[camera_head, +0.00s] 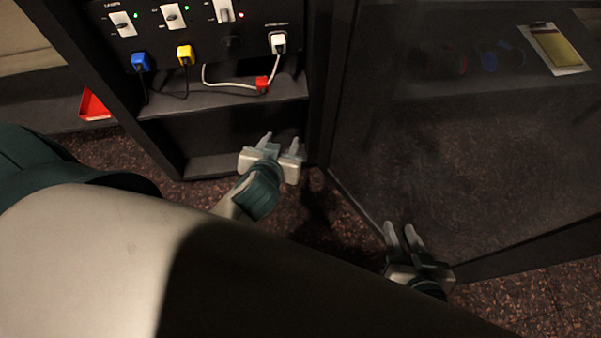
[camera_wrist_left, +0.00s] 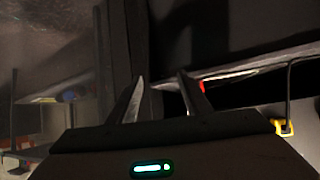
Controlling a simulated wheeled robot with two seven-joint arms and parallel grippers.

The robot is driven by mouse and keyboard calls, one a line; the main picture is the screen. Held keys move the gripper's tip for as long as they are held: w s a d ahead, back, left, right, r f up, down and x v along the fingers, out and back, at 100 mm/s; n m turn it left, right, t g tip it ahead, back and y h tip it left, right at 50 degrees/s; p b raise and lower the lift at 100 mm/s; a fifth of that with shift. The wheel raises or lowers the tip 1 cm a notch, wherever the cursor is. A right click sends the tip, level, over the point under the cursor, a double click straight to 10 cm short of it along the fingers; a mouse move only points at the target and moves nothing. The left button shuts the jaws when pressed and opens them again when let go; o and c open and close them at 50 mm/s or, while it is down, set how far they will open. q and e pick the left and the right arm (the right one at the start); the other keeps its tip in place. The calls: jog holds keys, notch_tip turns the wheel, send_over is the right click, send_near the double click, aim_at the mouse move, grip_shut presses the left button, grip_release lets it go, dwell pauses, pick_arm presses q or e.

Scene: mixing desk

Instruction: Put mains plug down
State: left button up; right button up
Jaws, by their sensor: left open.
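A red plug (camera_head: 262,84) at the end of a white cable lies on the dark shelf (camera_head: 190,103) below the socket panel. A white plug (camera_head: 278,43) sits in the panel's right socket, with a white cable hanging from it. My left gripper (camera_head: 280,141) is open and empty, below and in front of the shelf, apart from the plugs. In the left wrist view its fingers (camera_wrist_left: 160,97) are spread, and part of the red plug (camera_wrist_left: 202,87) shows beyond the right finger. My right gripper (camera_head: 402,234) is at the glass door's lower edge, fingers apart; contact is unclear.
Blue (camera_head: 141,61) and yellow (camera_head: 185,54) plugs sit in the panel under switches. The open dark glass door (camera_head: 450,130) fills the right side. A red tray (camera_head: 95,104) lies left of the rack. A clipboard (camera_head: 557,48) shows at the upper right.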

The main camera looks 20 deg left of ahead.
pick_arm(q)
jog(key=s+d+m+h, duration=0.4)
jog(key=s+d+h, duration=0.2)
jog(key=s+d, duration=0.4)
jog(key=shift+s+d+f+m+h, duration=0.15)
jog(key=shift+d+f+m+h, duration=0.15)
jog(key=shift+m+h, duration=0.1)
pick_arm(e)
jog(key=shift+a, duration=0.1)
